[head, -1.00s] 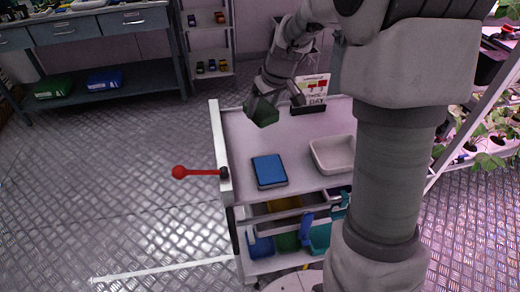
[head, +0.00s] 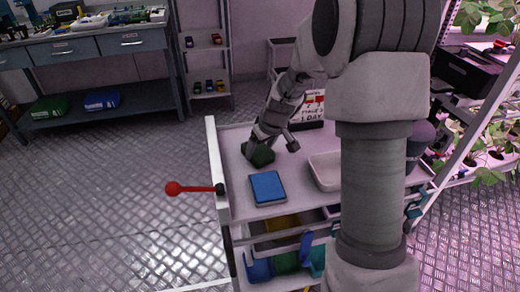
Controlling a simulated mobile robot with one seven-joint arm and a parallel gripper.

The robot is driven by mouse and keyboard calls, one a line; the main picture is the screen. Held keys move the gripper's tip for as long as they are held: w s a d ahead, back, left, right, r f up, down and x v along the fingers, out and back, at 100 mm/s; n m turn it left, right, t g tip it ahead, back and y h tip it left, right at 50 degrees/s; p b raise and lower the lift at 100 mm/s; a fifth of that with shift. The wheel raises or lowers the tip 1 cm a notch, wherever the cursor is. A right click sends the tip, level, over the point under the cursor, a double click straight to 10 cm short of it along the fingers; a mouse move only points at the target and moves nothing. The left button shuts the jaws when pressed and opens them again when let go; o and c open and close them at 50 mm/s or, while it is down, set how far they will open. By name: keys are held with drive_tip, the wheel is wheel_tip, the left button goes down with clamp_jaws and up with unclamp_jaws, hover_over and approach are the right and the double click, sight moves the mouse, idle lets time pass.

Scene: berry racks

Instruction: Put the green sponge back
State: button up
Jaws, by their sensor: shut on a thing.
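The green sponge (head: 262,157) is a small dark green block at the left rear of the white cart's top (head: 233,182). My gripper (head: 268,146) is shut on it from above. The sponge is at or just above the cart top; I cannot tell if it touches. The fingers hide part of it.
A blue book-like item (head: 267,187) lies in front of the sponge, and a white tray (head: 325,172) is to the right. A sign (head: 312,106) stands at the back. A red-knobbed lever (head: 174,188) sticks out left. My arm hides the cart's right part.

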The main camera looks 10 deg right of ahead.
drive_tip(key=shift+f, duration=0.1)
drive_tip(key=o, duration=1)
drive_tip(key=shift+o, duration=0.2)
drive_tip(key=p+v, duration=0.2)
drive_tip(key=v, duration=1)
drive_tip(key=s+a+r+m+h, duration=0.1)
drive_tip(key=s+r, duration=0.3)
drive_tip(key=s, duration=0.8)
drive_tip(key=s+a+r+m+t, duration=0.1)
drive_tip(key=s+r+m, duration=0.2)
drive_tip(key=s, duration=1)
wheel_tip(320, 180, up, 3)
drive_tip(key=shift+f+h, duration=0.2)
drive_tip(key=shift+h, duration=0.2)
